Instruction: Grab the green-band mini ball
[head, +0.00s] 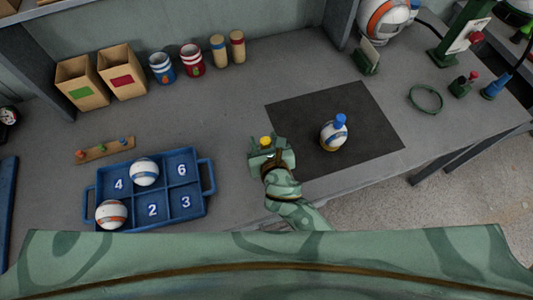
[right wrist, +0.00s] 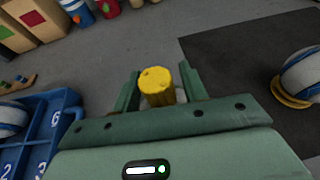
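I cannot make out a ball with a green band in either view. My right gripper (head: 267,152) is over the table by the dark mat's left edge. Its fingers (right wrist: 158,92) stand on either side of a yellow-topped piece (right wrist: 157,84) with a pale part below; I cannot tell whether they grip it. A white ball with a blue band (head: 334,134) stands on the mat, with a blue knob on top and a yellow ring at its foot. A blue numbered tray (head: 206,198) holds a blue-band ball (head: 145,172) and an orange-band ball (head: 111,214). My left gripper is not in view.
Two cardboard boxes (head: 122,72), banded cups (head: 191,60) and two capped cylinders (head: 237,47) stand at the back. A wooden peg strip (head: 104,151) lies behind the tray. A large orange-band ball (head: 388,18) and a green press (head: 460,35) stand at right.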

